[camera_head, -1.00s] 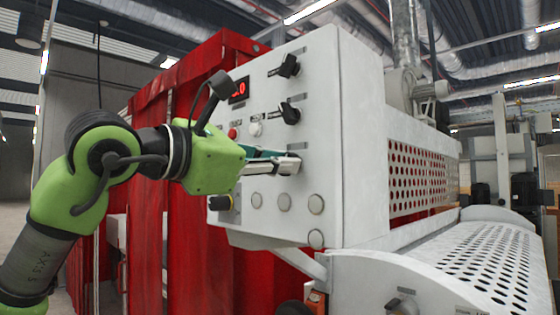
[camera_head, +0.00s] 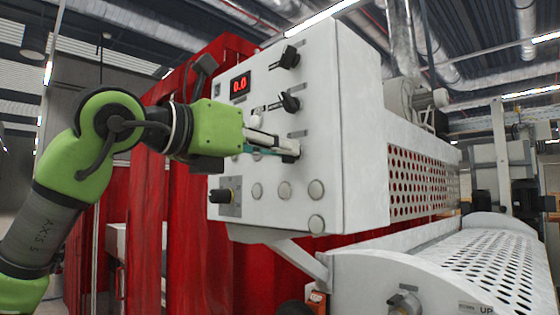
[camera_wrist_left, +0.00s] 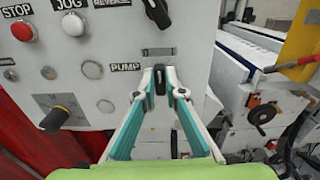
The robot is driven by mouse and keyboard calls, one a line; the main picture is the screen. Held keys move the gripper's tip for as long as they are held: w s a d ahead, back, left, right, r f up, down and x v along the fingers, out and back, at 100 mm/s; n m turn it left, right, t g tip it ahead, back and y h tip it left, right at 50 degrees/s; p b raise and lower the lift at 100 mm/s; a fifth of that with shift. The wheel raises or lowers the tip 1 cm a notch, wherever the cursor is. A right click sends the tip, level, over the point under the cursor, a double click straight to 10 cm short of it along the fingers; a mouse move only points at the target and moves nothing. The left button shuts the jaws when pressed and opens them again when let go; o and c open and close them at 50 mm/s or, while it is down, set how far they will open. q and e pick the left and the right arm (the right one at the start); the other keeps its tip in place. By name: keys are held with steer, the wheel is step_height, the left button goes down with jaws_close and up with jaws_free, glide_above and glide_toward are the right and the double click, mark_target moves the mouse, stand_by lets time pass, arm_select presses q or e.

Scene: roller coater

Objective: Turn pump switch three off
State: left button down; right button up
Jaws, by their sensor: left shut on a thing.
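The white control panel (camera_head: 325,130) carries a column of black rotary switches: an upper one (camera_head: 289,57), a middle one (camera_head: 290,102), and the lowest, the pump switch, which my left gripper (camera_head: 290,150) covers in the head view. In the left wrist view the pump switch (camera_wrist_left: 160,79) is a black knob beside the "PUMP" label, its handle pointing roughly up. My left gripper (camera_wrist_left: 161,88) is shut around it, with white and teal fingers on either side. Another black switch (camera_wrist_left: 158,12) shows above it. My right gripper is in neither view.
A red display (camera_head: 240,86) reads 0.0. A black selector knob (camera_head: 222,196) and several round blank caps (camera_head: 284,190) sit lower on the panel. A red stop button (camera_wrist_left: 22,31) is at upper left in the wrist view. Red curtains (camera_head: 180,230) hang behind my arm.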

arm_select(q)
steer(key=n+b, duration=0.3)
steer(key=n, duration=0.2)
steer(key=shift+a+n, duration=0.1)
steer(key=shift+n, duration=0.2)
stand_by(0.4)
steer(key=c, duration=2.1)
jaws_free()
steer(key=shift+w, duration=0.1)
steer(key=shift+a, duration=0.1)
steer(key=v, duration=1.2)
